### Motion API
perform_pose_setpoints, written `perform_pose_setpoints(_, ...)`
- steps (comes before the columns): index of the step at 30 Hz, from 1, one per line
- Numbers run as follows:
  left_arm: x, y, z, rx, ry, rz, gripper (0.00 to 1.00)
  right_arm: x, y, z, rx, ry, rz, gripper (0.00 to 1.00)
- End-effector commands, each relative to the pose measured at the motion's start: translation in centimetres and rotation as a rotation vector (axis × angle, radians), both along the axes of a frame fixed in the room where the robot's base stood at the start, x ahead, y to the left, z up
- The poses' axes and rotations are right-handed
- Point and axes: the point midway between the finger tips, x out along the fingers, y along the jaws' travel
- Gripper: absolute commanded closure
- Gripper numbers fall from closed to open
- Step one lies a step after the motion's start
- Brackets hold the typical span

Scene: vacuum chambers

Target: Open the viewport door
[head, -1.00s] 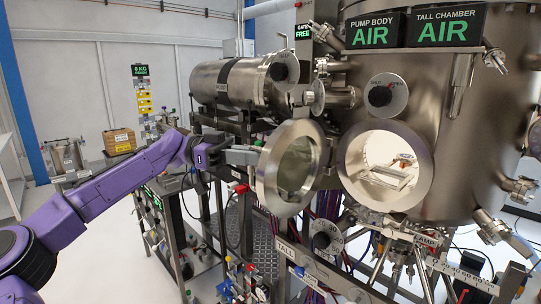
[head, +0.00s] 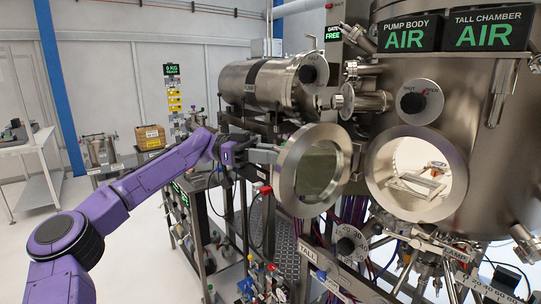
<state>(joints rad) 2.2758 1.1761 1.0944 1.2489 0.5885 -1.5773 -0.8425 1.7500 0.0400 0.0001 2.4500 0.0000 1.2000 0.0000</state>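The viewport door (head: 316,172) is a round metal ring with a glass pane, in the middle of the head view. It stands swung out to the left of its round port (head: 374,180) on the tall chamber, whose lit interior shows. My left gripper (head: 272,152) reaches in from the left, with its grey fingers at the door's left outer edge. Whether the fingers are shut on a handle there or only touch the rim is too small to tell. My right gripper is not in view.
A dark knob (head: 413,102) sits above the port. A horizontal metal cylinder (head: 262,83) lies behind the door. A cart with coloured fittings (head: 262,284) stands below my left gripper. Open floor (head: 140,262) lies at the left.

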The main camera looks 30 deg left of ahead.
Motion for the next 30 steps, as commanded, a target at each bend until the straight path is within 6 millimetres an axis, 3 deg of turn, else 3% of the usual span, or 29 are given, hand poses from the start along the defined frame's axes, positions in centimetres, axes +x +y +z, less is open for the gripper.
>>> perform_pose_setpoints(17, -0.1, 0.4, 0.0, -0.001, -0.001, 0.003, 0.72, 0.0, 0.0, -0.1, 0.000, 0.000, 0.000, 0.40)
perform_pose_setpoints(30, -1.9, 9.1, 0.0, 0.001, 0.000, 0.003, 0.72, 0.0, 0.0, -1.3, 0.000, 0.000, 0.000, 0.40)
